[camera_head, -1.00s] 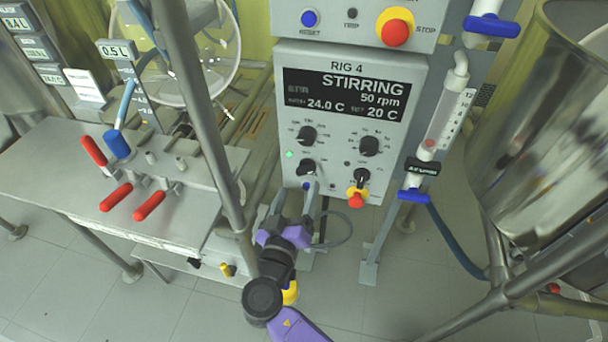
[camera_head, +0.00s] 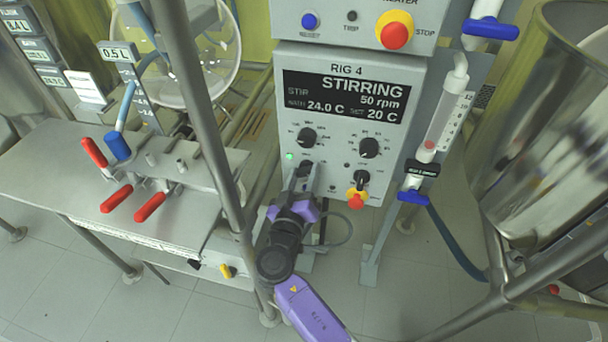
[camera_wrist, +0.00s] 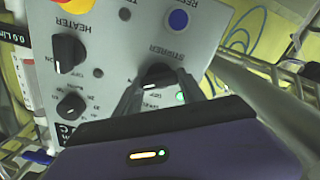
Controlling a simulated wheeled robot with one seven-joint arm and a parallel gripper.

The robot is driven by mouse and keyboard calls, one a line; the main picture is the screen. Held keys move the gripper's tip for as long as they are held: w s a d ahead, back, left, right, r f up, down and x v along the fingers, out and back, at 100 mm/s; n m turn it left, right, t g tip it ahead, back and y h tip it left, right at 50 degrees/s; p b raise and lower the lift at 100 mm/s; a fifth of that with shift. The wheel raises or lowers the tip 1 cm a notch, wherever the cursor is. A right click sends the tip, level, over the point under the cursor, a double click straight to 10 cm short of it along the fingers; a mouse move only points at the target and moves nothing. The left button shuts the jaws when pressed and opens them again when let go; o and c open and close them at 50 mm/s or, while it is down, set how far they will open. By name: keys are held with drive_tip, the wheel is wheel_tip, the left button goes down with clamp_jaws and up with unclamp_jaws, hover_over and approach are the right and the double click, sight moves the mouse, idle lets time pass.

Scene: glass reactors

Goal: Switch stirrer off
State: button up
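The rig's grey control panel (camera_head: 330,150) carries a display (camera_head: 345,95) reading STIRRING, 50 rpm. The black stirrer knob (camera_head: 306,165) is at the panel's lower left, with a lit green lamp (camera_head: 290,156) beside it. In the wrist view the knob (camera_wrist: 157,74), labelled STIRRER, lies between the fingers of my gripper (camera_wrist: 158,80), and the green lamp (camera_wrist: 181,97) is lit close to one finger. My gripper (camera_head: 301,183) is at the panel, its fingers apart on both sides of the knob. I cannot tell whether they touch it.
Other black knobs (camera_head: 369,147) and a yellow-and-red button (camera_head: 357,198) sit close by on the panel. A red stop button (camera_head: 395,35) is above. A metal post (camera_head: 205,110) stands left of my arm, and a flow tube (camera_head: 440,115) is at the right.

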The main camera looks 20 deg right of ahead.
drive_tip(key=c, duration=0.5)
drive_tip(key=n, duration=0.2)
drive_tip(key=shift+f+n, duration=0.1)
drive_tip(key=shift+n, duration=0.3)
drive_tip(key=n, duration=0.3)
drive_tip(key=shift+n, duration=0.3)
drive_tip(key=n+p, duration=0.1)
drive_tip(key=n, duration=0.4)
drive_tip(key=shift+a+n, duration=0.1)
drive_tip(key=shift+n, duration=0.2)
drive_tip(key=shift+f, duration=0.1)
drive_tip(key=o, duration=1.4)
drive_tip(key=shift+c, duration=0.2)
